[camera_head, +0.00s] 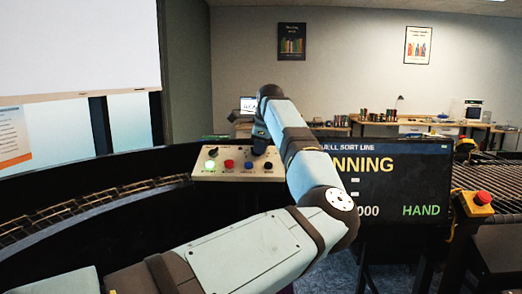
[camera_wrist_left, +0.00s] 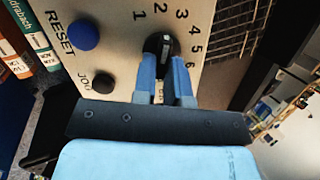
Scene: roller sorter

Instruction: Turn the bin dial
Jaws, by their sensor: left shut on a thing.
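The bin dial (camera_wrist_left: 161,42) is a black knob with a white mark on a pale panel, ringed by the numbers 1 to 6 in the left wrist view. Its white mark points roughly up toward the 2 and 3; the exact number is hard to tell. My left gripper (camera_wrist_left: 164,66) has its two blue fingers on either side of the dial and is shut on it. In the head view my left gripper (camera_head: 261,138) is at the right part of the control panel (camera_head: 199,176) and hides the dial. My right gripper is not in view.
A red stop button (camera_head: 483,198) is at far right.

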